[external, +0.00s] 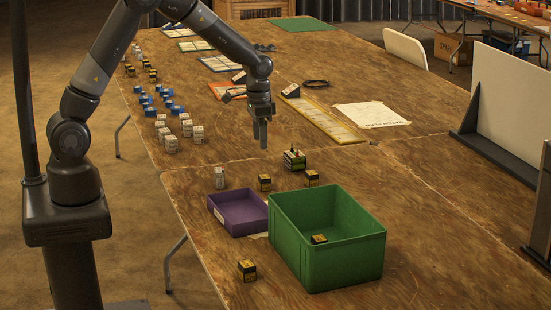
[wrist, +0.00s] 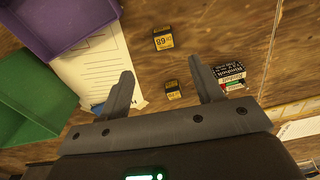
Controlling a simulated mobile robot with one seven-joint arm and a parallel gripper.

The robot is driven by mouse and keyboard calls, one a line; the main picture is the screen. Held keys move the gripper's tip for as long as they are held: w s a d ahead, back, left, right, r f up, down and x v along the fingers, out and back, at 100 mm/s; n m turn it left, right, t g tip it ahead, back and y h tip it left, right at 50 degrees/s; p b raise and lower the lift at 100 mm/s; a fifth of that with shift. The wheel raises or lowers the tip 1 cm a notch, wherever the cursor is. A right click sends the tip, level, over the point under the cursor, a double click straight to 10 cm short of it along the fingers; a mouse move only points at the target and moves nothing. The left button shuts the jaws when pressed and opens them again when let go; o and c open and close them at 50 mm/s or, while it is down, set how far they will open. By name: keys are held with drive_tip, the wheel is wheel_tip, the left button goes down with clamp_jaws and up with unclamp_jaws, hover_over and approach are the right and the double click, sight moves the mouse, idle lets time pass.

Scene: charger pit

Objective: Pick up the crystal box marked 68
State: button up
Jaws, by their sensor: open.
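Two small black-and-yellow crystal boxes lie on the table below my gripper (external: 261,142). One box (wrist: 163,38) shows an upside-down number on its yellow label that looks like 68; it appears to be the left box (external: 264,183) in the external view. The other box (wrist: 172,91) has a label too small to read and seems to be the right one (external: 311,178). In the wrist view my gripper (wrist: 160,68) is open and empty, its fingers on either side of the second box in the picture. It hangs above the table, apart from both boxes.
A green bin (external: 330,268) holds a similar box (external: 319,239); another (external: 247,270) lies left of it. A purple tray (external: 235,226) adjoins the bin. A larger black-and-green box (external: 294,159) stands nearby and shows in the wrist view (wrist: 229,77). A white canister (external: 219,178) stands near.

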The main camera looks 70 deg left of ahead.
hover_over(265, 176)
wheel_tip(265, 176, down, 8)
drive_tip(key=shift+s+f, duration=0.1)
wheel_tip(265, 176, down, 6)
drive_tip(key=shift+a+r, duration=0.1)
drive_tip(key=shift+r, duration=0.05)
drive_tip(key=c, duration=1.1)
